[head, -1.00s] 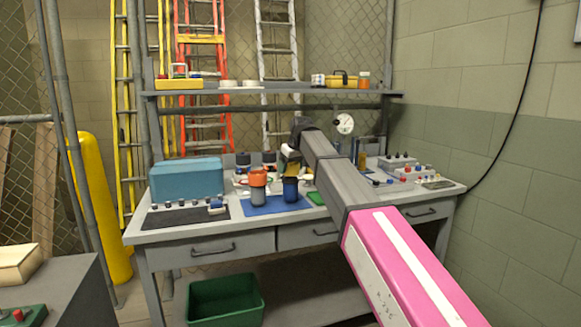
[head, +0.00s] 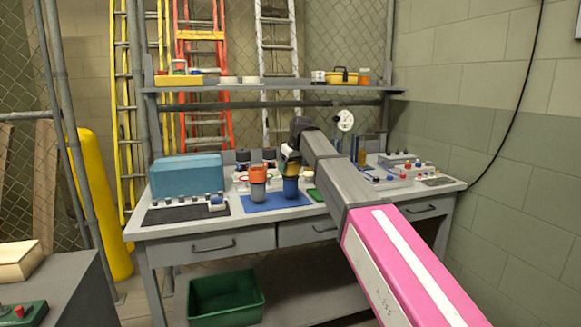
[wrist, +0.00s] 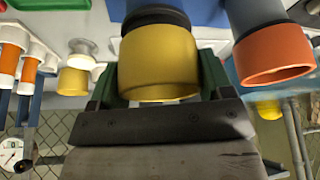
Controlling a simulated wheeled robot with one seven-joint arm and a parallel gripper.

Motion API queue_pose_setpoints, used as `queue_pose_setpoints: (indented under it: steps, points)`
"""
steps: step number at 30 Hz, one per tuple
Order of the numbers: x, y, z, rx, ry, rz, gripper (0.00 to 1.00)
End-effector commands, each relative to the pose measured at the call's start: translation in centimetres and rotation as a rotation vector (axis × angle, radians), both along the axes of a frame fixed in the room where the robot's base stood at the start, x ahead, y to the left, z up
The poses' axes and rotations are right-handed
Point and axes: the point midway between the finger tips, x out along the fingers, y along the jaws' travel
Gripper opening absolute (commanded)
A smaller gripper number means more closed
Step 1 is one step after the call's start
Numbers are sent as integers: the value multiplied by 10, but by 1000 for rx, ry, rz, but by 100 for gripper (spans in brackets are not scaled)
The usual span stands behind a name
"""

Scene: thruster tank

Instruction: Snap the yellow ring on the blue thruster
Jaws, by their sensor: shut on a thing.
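The yellow ring (wrist: 160,62) is between the green fingers of my gripper (wrist: 160,80) in the wrist view, which looks upside down. My gripper (head: 291,155) is shut on it. The blue thruster (head: 291,188) stands upright on the blue mat, and the yellow ring (head: 292,169) is in line at its top in the head view. In the wrist view a black band (wrist: 152,17) lies directly against the ring, with blue beyond it. I cannot tell whether the ring is seated around the thruster or only resting on it.
A grey-blue thruster with an orange ring (head: 258,175) stands close to the left on the blue mat (head: 262,204). A teal box (head: 187,177) is farther left. Small parts and a gauge (head: 345,121) stand at the back, blocks with knobs (head: 405,168) at the right.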

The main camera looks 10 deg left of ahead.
Motion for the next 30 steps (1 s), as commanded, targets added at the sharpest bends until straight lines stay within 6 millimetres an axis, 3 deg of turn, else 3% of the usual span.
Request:
queue_pose_setpoints:
  steps: [30]
  points:
    - [0,0,-13,0,0,0,51]
